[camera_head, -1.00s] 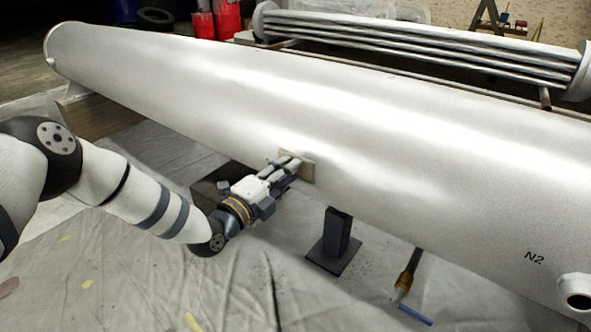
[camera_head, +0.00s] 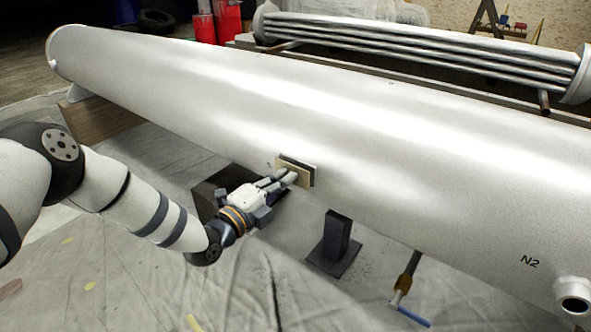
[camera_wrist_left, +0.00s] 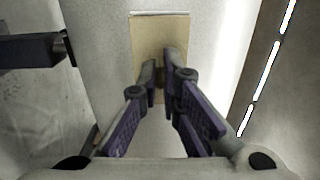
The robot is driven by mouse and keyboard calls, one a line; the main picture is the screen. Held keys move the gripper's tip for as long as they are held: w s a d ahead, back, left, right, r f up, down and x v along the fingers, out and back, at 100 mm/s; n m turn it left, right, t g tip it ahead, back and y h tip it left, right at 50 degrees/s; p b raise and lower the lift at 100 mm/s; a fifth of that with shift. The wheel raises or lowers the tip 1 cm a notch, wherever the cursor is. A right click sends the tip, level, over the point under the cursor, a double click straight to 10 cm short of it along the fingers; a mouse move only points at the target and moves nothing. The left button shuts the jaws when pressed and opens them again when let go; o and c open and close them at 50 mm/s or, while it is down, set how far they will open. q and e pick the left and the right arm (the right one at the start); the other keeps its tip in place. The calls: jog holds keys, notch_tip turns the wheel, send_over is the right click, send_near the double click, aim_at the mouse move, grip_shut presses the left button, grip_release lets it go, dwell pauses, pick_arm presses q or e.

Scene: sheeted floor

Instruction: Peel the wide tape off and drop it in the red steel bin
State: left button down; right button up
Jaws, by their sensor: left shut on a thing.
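The wide tape (camera_head: 302,180) is a beige rectangular patch on the lower side of the big silver-white cylinder (camera_head: 430,170). A dark edge shows behind its top and right side, so it appears to stand slightly off the metal. My left gripper (camera_head: 290,179) is shut on the tape. In the left wrist view the tape (camera_wrist_left: 160,35) lies between and beyond the fingertips (camera_wrist_left: 161,85). Red containers (camera_head: 227,22) stand at the far back; I cannot tell which is the steel bin. My right gripper is not in view.
A black stand (camera_head: 335,240) and a dark block (camera_head: 212,190) are under the cylinder near my left gripper. A tube bundle (camera_head: 420,50) lies behind the cylinder. The sheeted floor in front is mostly clear.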

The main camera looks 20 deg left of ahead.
pick_arm(q)
jog(key=p+v, duration=0.2)
jog(key=v, duration=0.1)
jog(key=shift+s+a, duration=0.15)
jog(key=shift+s, duration=0.15)
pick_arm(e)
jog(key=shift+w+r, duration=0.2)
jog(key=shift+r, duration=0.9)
pick_arm(q)
jog(key=p+v, duration=0.3)
jog(key=v, duration=0.1)
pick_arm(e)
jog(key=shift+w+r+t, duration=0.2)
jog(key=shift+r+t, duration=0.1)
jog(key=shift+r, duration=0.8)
